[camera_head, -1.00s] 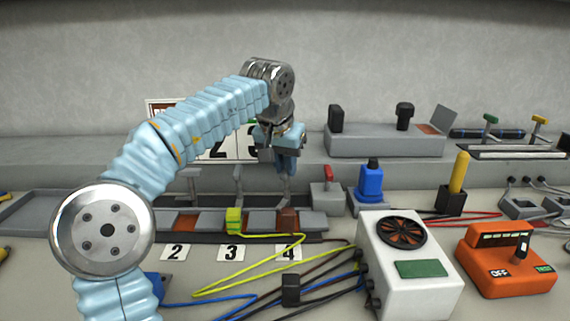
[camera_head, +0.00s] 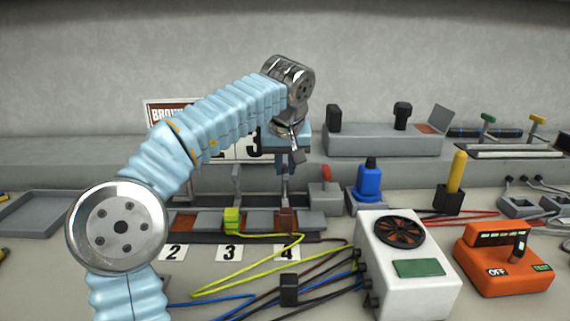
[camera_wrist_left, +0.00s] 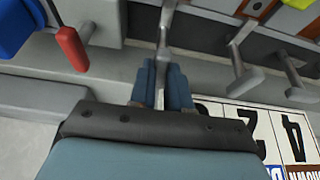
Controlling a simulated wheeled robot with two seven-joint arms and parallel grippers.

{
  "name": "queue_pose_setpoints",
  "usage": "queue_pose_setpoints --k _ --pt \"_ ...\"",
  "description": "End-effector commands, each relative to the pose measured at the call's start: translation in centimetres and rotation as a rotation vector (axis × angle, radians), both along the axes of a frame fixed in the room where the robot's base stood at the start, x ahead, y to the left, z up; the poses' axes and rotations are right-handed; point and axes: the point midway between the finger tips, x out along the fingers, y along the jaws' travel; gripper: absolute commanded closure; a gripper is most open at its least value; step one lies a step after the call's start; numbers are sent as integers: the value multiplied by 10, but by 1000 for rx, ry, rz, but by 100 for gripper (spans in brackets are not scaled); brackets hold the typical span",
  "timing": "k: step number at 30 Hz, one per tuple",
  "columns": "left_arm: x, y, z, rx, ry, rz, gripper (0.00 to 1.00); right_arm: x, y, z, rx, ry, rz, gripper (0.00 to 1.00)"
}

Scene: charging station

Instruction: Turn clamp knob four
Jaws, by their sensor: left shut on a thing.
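Clamp knob four (camera_head: 285,190) is a thin grey upright stem with a handle on top, above the label 4 (camera_head: 288,253). In the wrist view its stem (camera_wrist_left: 165,25) runs up from between my blue fingers. My left gripper (camera_head: 284,172) points down over it and is shut on the knob's handle. The wrist view also shows my left gripper (camera_wrist_left: 162,88) with the grey handle between its fingers. The clamp's brown wire end (camera_head: 287,218) lies below. My right gripper is not in view.
Clamp knob three (camera_head: 237,180) stands just left, above a yellow-green wire end (camera_head: 231,218). A red lever (camera_head: 327,174) and a blue plug (camera_head: 371,182) are close on the right. A white box (camera_head: 408,275) and loose wires lie in front.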

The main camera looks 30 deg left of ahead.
Motion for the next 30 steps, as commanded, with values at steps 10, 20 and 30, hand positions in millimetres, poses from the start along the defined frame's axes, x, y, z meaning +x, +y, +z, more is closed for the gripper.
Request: queue_pose_setpoints --k 10,20,30 --pt "0 1 1 0 -1 3 68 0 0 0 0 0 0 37" --pt "0 0 1 0 0 1 57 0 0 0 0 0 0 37" --pt "-15 -12 49 -3 -7 -3 57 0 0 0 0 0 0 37"
